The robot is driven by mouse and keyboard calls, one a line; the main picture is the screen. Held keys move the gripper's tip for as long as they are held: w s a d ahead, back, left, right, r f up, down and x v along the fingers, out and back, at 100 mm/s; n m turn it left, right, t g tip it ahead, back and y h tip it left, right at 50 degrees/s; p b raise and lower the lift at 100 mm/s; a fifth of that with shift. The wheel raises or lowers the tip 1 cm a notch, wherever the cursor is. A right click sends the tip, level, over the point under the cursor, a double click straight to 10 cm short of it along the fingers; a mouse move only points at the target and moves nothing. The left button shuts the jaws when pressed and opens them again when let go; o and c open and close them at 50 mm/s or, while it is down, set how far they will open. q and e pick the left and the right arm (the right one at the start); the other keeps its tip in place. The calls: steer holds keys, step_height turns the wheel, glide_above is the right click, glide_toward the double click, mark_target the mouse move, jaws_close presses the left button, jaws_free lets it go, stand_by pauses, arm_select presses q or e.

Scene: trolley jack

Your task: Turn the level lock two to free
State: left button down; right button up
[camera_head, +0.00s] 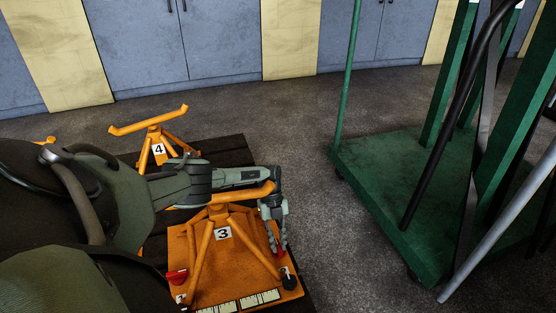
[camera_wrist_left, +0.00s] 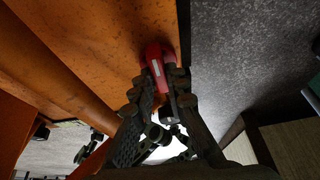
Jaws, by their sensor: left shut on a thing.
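An orange jack stand labelled 3 (camera_head: 222,233) stands on an orange base plate (camera_head: 210,265). My left gripper (camera_head: 280,247) reaches down at the right edge of this plate. In the left wrist view, my left gripper's fingertips (camera_wrist_left: 168,85) are shut on a red lock lever (camera_wrist_left: 156,62), one finger on each side. The lever lies at the edge of the orange plate. In the head view the lever is mostly hidden by the fingers. A black knob (camera_head: 289,279) sits just below it at the plate's corner. My right gripper is not in view.
Another red lever (camera_head: 177,277) is at the plate's left side, by a label 1. A second orange stand labelled 4 (camera_head: 158,148) is behind. A green trolley (camera_head: 400,180) with upright bars stands to the right. Bare floor (camera_head: 320,240) lies between.

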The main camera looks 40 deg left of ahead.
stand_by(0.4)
arm_select(q)
steer(key=c, duration=1.8)
jaws_free()
steer(key=shift+o, duration=1.3)
